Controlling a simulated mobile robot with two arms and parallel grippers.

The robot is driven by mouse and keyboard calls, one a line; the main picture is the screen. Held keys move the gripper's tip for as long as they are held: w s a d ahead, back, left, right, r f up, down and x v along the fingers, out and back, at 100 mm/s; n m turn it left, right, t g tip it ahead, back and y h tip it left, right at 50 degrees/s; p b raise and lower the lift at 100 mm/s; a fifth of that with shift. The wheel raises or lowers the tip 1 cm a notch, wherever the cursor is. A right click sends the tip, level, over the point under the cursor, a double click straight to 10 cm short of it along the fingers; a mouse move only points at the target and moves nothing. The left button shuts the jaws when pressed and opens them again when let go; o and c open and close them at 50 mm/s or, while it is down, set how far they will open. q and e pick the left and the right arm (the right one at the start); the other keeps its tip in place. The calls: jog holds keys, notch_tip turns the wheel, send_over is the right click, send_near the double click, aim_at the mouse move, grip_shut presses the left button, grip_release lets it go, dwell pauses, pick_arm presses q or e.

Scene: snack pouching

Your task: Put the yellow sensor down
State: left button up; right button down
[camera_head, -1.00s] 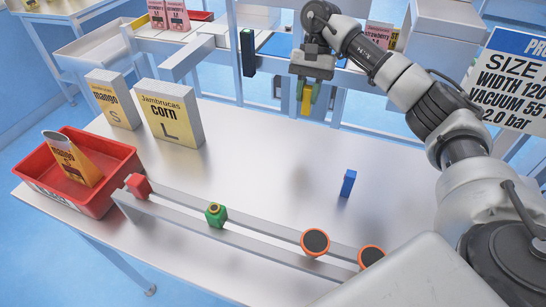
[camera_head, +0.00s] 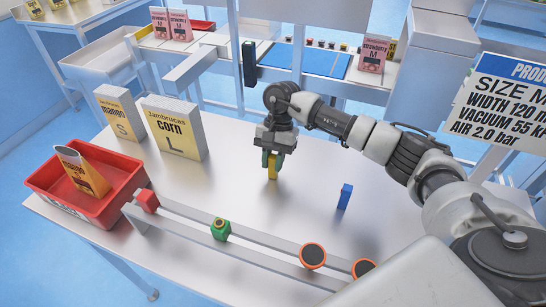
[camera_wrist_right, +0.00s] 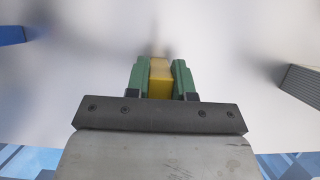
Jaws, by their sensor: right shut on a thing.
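The yellow sensor (camera_head: 273,168) is a small upright yellow block over the middle of the metal table (camera_head: 225,185). My right gripper (camera_head: 272,160) is shut on it, with green fingers on both sides. In the right wrist view the yellow sensor (camera_wrist_right: 160,78) sits between the two green fingers (camera_wrist_right: 158,82). I cannot tell whether its lower end touches the table. My left gripper is not in view.
A blue block (camera_head: 345,196) stands right of my gripper. Corn (camera_head: 175,128) and mango (camera_head: 120,115) boxes stand at the back left. A red tray (camera_head: 58,196) holds a pouch (camera_head: 84,172). A rail (camera_head: 255,243) with a red block, a green block and orange discs runs along the front.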

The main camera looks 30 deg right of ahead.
jog(key=shift+f, duration=0.1)
jog(key=shift+f+b, duration=0.1)
jog(key=shift+b, duration=0.25)
jog(key=c, duration=1)
grip_release()
jog(key=shift+r+p, duration=0.25)
jog(key=shift+p, duration=0.05)
jog(key=b+v, duration=0.3)
jog(key=v, duration=0.9)
